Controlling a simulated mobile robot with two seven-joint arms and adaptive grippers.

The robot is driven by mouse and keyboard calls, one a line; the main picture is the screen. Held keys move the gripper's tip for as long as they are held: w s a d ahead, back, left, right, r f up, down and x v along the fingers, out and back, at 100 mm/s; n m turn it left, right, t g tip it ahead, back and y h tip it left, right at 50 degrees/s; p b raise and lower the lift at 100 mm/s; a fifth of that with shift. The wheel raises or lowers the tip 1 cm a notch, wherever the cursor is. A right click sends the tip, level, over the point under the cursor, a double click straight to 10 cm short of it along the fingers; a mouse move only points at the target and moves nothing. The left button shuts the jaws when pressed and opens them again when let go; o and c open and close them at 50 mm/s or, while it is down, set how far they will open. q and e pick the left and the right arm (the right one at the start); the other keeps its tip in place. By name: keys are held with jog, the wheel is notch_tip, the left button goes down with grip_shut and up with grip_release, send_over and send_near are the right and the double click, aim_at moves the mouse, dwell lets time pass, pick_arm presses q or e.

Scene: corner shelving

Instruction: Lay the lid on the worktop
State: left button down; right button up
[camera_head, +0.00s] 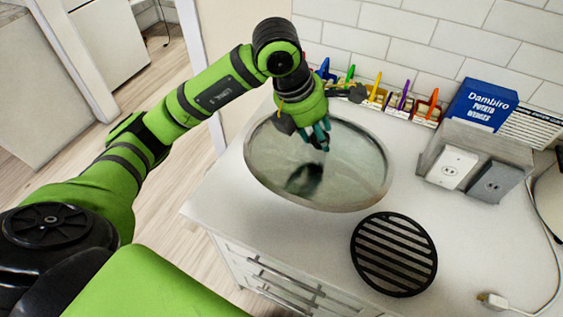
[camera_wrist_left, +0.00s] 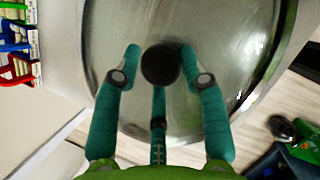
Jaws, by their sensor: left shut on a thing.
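The lid (camera_head: 352,150) is a large round glass disc with a metal rim, over the back left part of the white worktop (camera_head: 320,235). My left gripper (camera_head: 316,138) is above its middle, pointing down, with its teal fingers shut on the lid. The wrist view shows the fingers (camera_wrist_left: 160,70) around the lid's round black knob (camera_wrist_left: 162,64), with the glass (camera_wrist_left: 225,45) behind. I cannot tell whether the rim touches the worktop. A dark patch shows in the glass below the fingers. My right gripper is in neither view.
A black slatted round trivet (camera_head: 394,255) lies in front and right of the lid. A row of coloured-handled items (camera_head: 400,102), a blue box (camera_head: 482,106) and a socket unit (camera_head: 470,172) stand along the back. A plug with a cord (camera_head: 495,300) lies at the front right.

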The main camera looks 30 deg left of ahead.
aim_at(280, 150)
pick_arm(q)
jog(key=s+a+f, duration=0.1)
jog(key=a, duration=0.1)
jog(key=s+a+f+p, duration=0.1)
jog(key=a+f, duration=0.1)
jog(key=s+a+f+p, duration=0.1)
jog(key=s+a, duration=0.1)
jog(key=shift+s+a+f, duration=0.1)
jog(key=shift+f, duration=0.05)
notch_tip(280, 150, down, 3)
jog(key=shift+f+p, duration=0.2)
jog(key=shift+p, duration=0.65)
jog(key=shift+f, duration=0.4)
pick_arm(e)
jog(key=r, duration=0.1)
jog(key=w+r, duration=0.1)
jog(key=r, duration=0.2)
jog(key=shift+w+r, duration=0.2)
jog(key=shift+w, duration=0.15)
pick_arm(q)
jog(key=c, duration=0.7)
grip_release()
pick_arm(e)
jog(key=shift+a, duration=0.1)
